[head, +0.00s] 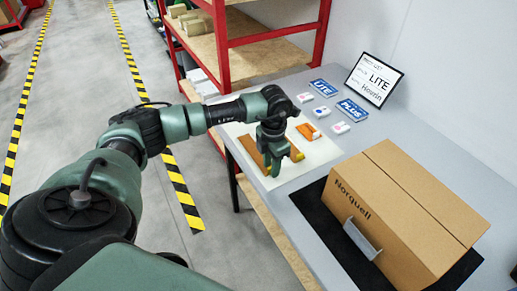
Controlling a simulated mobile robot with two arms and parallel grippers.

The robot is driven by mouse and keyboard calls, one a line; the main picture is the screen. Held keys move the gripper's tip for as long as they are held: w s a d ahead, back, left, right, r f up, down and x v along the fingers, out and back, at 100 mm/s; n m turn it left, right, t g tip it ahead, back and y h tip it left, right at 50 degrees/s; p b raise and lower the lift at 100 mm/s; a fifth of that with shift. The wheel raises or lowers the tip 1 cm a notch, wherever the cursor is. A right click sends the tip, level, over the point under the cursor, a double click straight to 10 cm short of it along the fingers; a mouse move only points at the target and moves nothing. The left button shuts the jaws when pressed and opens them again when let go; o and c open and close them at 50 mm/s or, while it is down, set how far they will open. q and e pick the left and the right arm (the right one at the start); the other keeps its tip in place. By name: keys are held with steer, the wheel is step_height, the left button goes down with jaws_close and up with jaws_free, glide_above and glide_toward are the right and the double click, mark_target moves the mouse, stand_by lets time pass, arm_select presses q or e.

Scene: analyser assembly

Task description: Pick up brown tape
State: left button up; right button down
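Brown strip-like pieces lie on a white mat (318,154) on the grey table. One brown strip (252,152) shows to the left of my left gripper (272,168), and another brown piece (296,153) shows just to its right. I cannot tell whether these are one item or two, or which is the brown tape. My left gripper points down over them and hides part of them. Its fingers are small and overlap in this view, so their opening and any contact are unclear. My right gripper is not in view.
An orange-and-white item (308,132) lies behind the gripper. A cardboard box (400,215) stands on a black mat (337,244) at the right. Blue cards (323,87), small pink-and-white items (321,111) and a sign (374,80) are at the back. A red-framed shelf (222,45) stands behind.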

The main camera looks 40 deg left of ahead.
arm_select(q)
jaws_close()
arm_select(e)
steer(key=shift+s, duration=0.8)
